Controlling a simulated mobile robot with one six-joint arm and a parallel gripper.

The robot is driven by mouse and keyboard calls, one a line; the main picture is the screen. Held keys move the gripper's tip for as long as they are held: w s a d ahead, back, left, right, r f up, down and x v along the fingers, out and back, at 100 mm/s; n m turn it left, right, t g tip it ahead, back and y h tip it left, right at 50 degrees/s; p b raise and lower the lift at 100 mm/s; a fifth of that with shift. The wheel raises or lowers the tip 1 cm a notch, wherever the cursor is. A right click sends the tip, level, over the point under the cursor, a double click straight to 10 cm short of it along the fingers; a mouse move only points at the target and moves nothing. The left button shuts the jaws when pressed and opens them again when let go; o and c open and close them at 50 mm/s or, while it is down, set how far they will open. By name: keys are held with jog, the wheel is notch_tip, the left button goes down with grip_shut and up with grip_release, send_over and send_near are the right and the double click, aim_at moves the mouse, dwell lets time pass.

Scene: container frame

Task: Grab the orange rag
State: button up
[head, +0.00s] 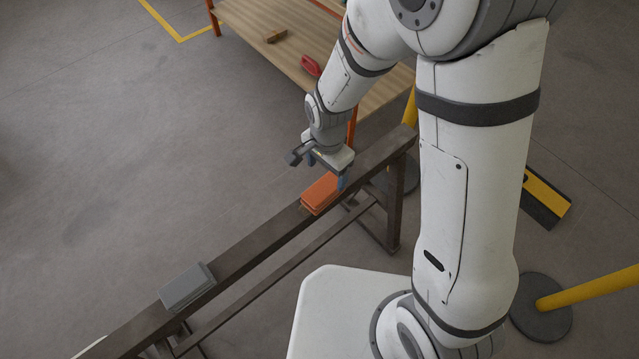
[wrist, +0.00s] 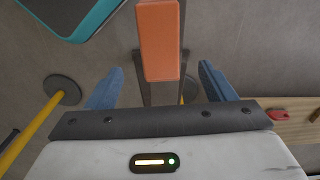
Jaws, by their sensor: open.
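The orange rag (head: 319,194) is a folded block lying on top of the narrow dark beam, towards its far end. In the wrist view the orange rag (wrist: 159,40) lies ahead of my gripper, roughly centred between the two fingers. My gripper (head: 328,172) is just above and beyond the rag in the head view, with blue fingers pointing down. In the wrist view the two blue fingers of my gripper (wrist: 160,88) are spread wide with nothing between them. The wrist hides part of the beam near the rag.
A folded grey cloth (head: 187,286) lies on the near part of the dark beam (head: 255,243). A wooden bench (head: 262,60) behind holds a red item (head: 311,65) and a brush-like block (head: 276,36). A yellow post (head: 590,287) stands at right. The left floor is clear.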

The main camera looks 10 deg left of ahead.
aim_at(323, 188)
jog(key=f, duration=0.8)
jog(key=shift+s+a+f+b, duration=0.25)
jog(key=shift+a+f+b, duration=0.05)
jog(key=shift+b, duration=0.05)
jog(key=shift+c, duration=0.5)
jog(key=c, duration=1)
